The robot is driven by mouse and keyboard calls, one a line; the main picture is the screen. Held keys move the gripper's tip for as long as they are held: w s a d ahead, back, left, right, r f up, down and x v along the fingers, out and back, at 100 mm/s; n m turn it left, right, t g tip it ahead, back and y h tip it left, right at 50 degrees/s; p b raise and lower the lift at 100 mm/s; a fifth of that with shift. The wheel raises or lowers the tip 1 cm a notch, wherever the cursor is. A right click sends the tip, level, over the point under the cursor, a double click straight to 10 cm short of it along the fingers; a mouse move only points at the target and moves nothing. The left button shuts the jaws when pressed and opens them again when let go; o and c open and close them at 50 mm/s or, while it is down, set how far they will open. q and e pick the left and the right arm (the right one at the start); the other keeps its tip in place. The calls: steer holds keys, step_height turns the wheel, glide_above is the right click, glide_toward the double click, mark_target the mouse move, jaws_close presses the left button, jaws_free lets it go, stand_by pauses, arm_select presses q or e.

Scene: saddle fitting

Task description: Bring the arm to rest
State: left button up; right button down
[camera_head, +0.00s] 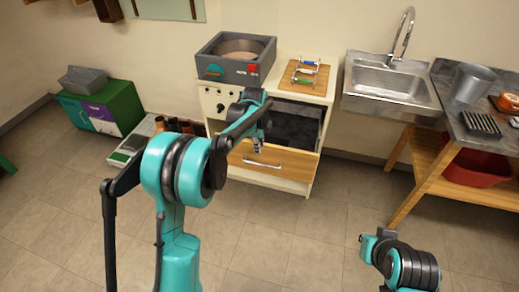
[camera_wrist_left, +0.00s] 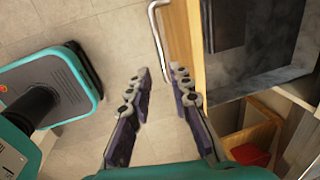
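My left gripper (camera_head: 257,145) is in front of the open drawer of the white cabinet, close to its wooden front (camera_head: 285,160). In the left wrist view its two fingers (camera_wrist_left: 160,85) are apart with nothing between them. The metal drawer handle (camera_head: 262,163) lies just beyond the fingertips; it also shows in the left wrist view (camera_wrist_left: 158,40). I cannot tell whether a finger touches the handle or drawer front. My right arm (camera_head: 402,265) shows at the bottom right; its gripper is out of view.
The drawer's grey inside (camera_wrist_left: 265,50) is beside the gripper. A grey box-like unit (camera_head: 237,58) and a wooden board with a rack (camera_head: 304,76) stand on the cabinet. A sink (camera_head: 390,82) and workbench (camera_head: 455,155) are at right. The middle floor (camera_head: 310,230) is clear.

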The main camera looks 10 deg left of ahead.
stand_by(0.4)
arm_select(q)
steer(key=s+r+n+t, duration=0.2)
steer(key=s+r+n, duration=0.8)
steer(key=s, duration=0.6)
steer(key=s+f+n+t, duration=0.2)
steer(key=s+n, duration=0.6)
steer(key=s, duration=0.8)
steer(key=shift+s+d+f+t, duration=0.15)
steer(key=shift+d+f+t, duration=0.1)
steer(key=shift+t, duration=0.25)
